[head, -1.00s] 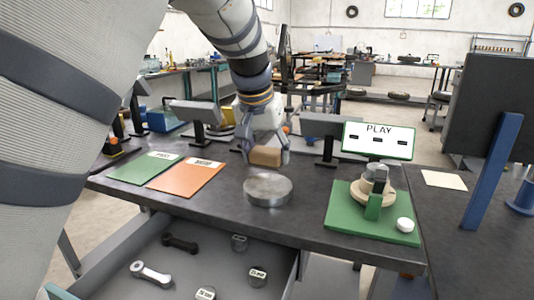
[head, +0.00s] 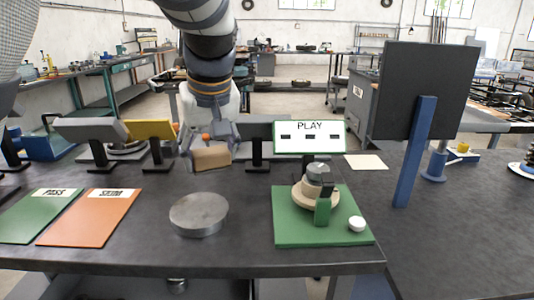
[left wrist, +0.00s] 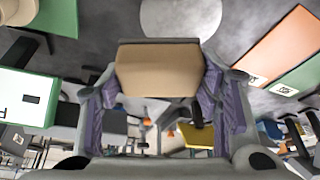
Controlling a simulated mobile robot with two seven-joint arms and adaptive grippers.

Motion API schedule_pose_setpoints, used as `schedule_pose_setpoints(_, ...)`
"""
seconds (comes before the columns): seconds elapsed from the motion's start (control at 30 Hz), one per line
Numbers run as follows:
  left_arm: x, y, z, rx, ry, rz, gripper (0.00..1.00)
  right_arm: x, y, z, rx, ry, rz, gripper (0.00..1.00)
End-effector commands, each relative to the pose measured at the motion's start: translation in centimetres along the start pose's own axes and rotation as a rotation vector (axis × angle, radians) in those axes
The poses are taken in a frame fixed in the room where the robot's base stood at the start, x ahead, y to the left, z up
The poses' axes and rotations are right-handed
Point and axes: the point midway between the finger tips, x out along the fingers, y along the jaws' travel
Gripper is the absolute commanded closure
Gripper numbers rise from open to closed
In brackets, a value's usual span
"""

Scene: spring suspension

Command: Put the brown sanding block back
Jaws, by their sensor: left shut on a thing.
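The brown sanding block (head: 211,158) is between the fingers of my left gripper (head: 210,150), which is shut on it. In the head view the gripper holds the block above the dark table, behind the round metal disc (head: 199,214) and in front of the small stands. In the left wrist view the block (left wrist: 158,70) fills the space between the two purple-padded fingers (left wrist: 160,95). The disc's edge shows beyond it. My right gripper is not in view.
A green mat (head: 262,220) with a post assembly (head: 317,188) and a white knob stands to the right. Green and orange cards labelled PASS and SHIM lie at left. A PLAY screen (head: 309,137) and a yellow stand (head: 151,129) are behind. A large dark panel (head: 428,88) rises at right.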

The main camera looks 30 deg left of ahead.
Motion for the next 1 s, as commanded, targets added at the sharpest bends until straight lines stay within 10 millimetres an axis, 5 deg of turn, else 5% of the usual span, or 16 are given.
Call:
schedule_pose_setpoints(0.17,0.3,-0.2,-1.1,-0.028,0.015,-0.003,0.68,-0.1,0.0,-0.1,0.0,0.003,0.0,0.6)
schedule_pose_setpoints(0.53,7.3,0.5,-6.9,-0.023,0.006,-0.011,0.68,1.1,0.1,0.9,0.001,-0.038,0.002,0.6)
schedule_pose_setpoints(0.73,11.5,0.8,-8.1,-0.023,0.006,-0.01,0.68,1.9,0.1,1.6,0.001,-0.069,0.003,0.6)
schedule_pose_setpoints(1.0,13.9,0.9,-9.1,-0.023,0.009,-0.008,0.68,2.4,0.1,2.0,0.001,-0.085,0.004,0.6)
